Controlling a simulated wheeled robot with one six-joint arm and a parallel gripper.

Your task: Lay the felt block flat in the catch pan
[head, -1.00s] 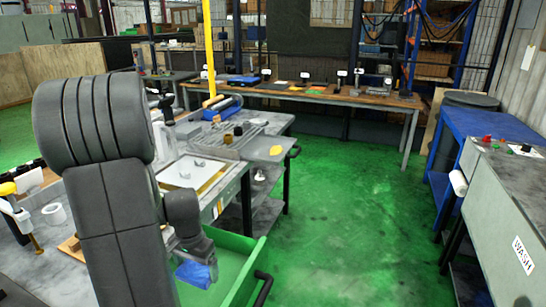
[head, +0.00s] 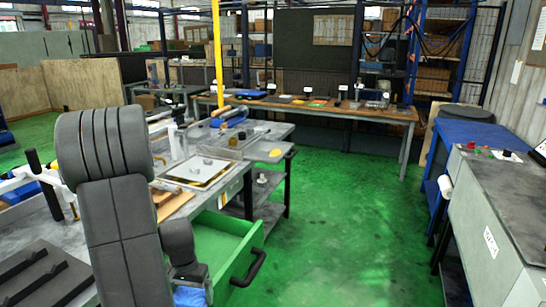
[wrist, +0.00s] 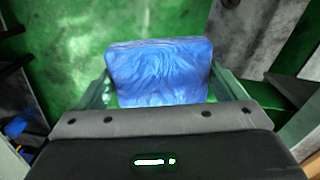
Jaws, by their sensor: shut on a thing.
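The blue felt block (wrist: 160,72) is held between the two fingers of my gripper (wrist: 162,90) in the wrist view. It has a rounded, wavy-marked face, and the fingers are shut on its left and right sides. In the head view the block (head: 188,297) shows as a blue patch at the bottom edge, under my arm and in front of the green drawer. My gripper is mostly cut off or hidden there. I cannot pick out the catch pan for certain in either view.
An open green drawer (head: 225,245) with a black handle (head: 250,268) juts out beside my arm. A grey bench with a white tray (head: 200,172) stands behind it. A grey cabinet (head: 495,225) stands at the right. The green floor (head: 345,220) between is clear.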

